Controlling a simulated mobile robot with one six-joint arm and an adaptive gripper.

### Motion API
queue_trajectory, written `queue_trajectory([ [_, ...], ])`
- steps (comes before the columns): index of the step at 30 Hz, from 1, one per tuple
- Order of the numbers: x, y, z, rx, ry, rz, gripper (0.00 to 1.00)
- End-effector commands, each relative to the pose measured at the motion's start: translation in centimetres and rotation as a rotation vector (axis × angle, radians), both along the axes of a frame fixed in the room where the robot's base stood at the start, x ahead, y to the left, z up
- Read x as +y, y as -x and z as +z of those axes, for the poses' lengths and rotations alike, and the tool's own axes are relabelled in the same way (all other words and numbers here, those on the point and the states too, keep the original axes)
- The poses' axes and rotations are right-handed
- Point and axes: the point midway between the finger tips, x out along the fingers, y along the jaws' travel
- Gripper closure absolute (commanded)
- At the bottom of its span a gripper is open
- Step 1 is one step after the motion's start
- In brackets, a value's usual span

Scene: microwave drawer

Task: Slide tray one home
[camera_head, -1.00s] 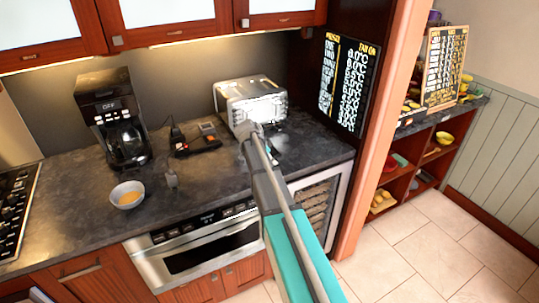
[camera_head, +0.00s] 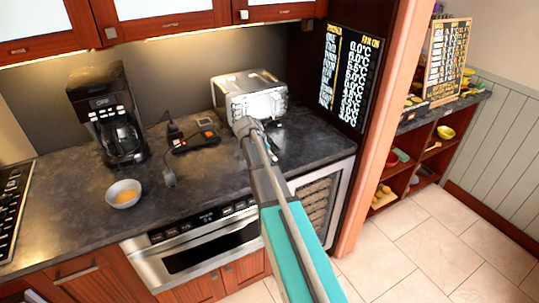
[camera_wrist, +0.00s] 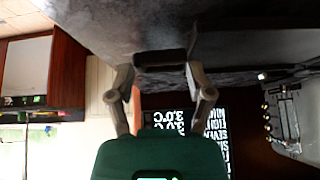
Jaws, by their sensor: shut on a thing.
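I cannot tell what the piece belongs to. No tray shows clearly. A glass-fronted unit with several racks (camera_head: 315,203) stands under the counter, partly behind my arm. The drawer microwave (camera_head: 205,245) beside it looks closed.
A coffee maker (camera_head: 113,120), a bowl with yellow contents (camera_head: 123,193) and a small black device with a cord (camera_head: 195,138) stand on the counter. A lettered board (camera_head: 350,80) is on the dark side panel. Tiled floor (camera_head: 430,240) is clear on the right.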

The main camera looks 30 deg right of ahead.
Motion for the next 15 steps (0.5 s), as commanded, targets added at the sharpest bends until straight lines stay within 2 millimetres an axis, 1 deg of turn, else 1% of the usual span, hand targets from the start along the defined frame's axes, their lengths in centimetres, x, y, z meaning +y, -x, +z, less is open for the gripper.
queue_trajectory([
  [15,0.2,-2.5,-0.8,0.000,0.000,0.001,0.94],
])
